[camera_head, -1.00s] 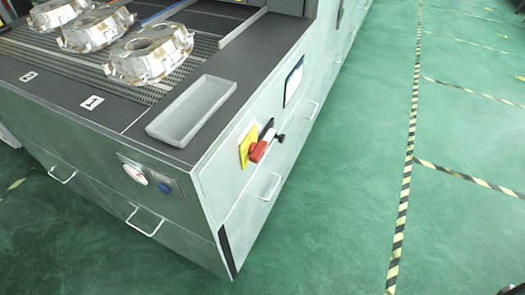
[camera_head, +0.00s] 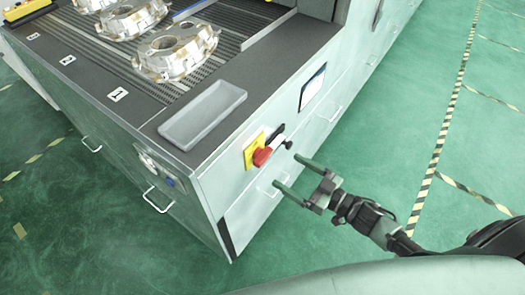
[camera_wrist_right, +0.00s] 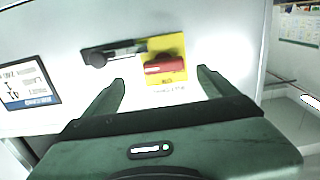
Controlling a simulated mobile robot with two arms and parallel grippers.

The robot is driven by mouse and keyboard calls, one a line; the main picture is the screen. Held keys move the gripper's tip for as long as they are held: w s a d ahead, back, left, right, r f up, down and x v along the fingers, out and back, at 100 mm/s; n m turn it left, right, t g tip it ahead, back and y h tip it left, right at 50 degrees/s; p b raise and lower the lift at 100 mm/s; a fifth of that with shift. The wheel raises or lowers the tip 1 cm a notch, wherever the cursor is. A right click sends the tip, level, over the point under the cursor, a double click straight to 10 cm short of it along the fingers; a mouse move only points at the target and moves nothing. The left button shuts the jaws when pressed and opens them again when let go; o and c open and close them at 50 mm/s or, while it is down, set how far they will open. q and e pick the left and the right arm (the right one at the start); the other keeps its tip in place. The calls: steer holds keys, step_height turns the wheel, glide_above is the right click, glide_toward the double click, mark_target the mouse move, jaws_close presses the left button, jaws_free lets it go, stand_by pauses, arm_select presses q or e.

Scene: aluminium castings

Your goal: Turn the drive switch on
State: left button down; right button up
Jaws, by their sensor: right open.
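The drive switch has a red handle (camera_head: 262,157) on a yellow plate (camera_head: 253,148), on the side panel of the machine. Beside it a black lever (camera_head: 288,144) sits on a dark plate. My right gripper (camera_head: 293,173) is open and empty, a little to the right of the switch and apart from it. In the right wrist view the red handle (camera_wrist_right: 165,66) lies horizontally on the yellow plate (camera_wrist_right: 178,48), beyond the open fingers (camera_wrist_right: 160,84), nearer the right finger. The black lever (camera_wrist_right: 98,57) is left of it. My left gripper is not in view.
A grey tray (camera_head: 203,114) lies on the machine's top corner, near several metal castings (camera_head: 175,51) on the conveyor. Green floor is clear on the right.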

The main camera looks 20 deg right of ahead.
mark_target(267, 159)
steer(key=x, duration=0.2)
steer(key=p+x, duration=0.1)
steer(key=x, duration=0.1)
steer(key=r+x, duration=0.1)
steer(key=x, duration=0.2)
steer(key=shift+s+a+p, duration=0.15)
steer(key=shift+a+p, duration=0.1)
steer(key=shift+p, duration=0.05)
steer(key=shift+w+a+f, duration=0.1)
steer(key=shift+w+a, duration=0.2)
steer(key=shift+w, duration=0.1)
steer(key=c, duration=1.4)
